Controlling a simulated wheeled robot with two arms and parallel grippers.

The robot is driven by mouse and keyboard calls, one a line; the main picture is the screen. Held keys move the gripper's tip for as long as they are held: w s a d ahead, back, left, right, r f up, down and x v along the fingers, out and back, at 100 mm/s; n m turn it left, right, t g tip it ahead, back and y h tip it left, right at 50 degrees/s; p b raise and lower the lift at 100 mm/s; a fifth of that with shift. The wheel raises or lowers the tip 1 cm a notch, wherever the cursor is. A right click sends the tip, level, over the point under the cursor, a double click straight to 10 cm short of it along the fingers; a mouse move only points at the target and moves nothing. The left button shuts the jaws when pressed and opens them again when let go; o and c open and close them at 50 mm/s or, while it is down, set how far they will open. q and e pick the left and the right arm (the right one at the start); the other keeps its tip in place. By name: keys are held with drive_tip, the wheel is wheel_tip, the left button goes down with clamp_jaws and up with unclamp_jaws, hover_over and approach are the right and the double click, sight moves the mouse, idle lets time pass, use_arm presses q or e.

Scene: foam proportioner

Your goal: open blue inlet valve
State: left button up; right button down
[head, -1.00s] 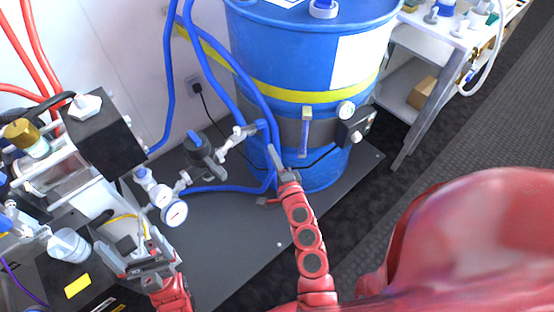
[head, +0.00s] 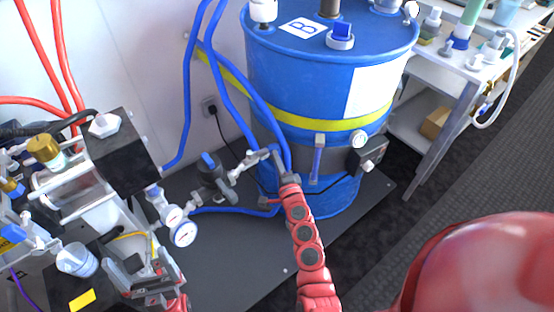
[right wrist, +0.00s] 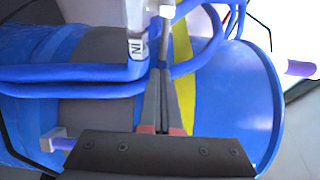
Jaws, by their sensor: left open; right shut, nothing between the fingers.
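The inlet valve (head: 259,155) is a small pale fitting with a grey lever, on the line beside the blue hoses in front of the drum. I cannot tell whether the tips touch the lever. My left gripper (head: 145,280) is open and empty at the lower left, away from the valve.
The large blue drum (head: 320,90) marked B stands behind the valve. Blue hoses (head: 228,85) loop close to my right gripper. Pressure gauges (head: 183,233) and pump equipment (head: 120,150) are on the left. A white table (head: 440,65) stands at the right.

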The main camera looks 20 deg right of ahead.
sight(277, 148)
drive_tip(key=w+n+y+b, duration=0.1)
drive_tip(key=y+b, duration=0.1)
drive_tip(key=w+d+n+y+b, duration=0.1)
drive_tip(key=n+y+b, duration=0.1)
drive_tip(key=b, duration=0.1)
drive_tip(key=w+n+g+y+b, duration=0.1)
drive_tip(key=y+b, duration=0.1)
drive_tip(key=shift+w+d+y, duration=0.15)
drive_tip(key=shift+y, duration=0.25)
drive_tip(key=shift+n, duration=0.3)
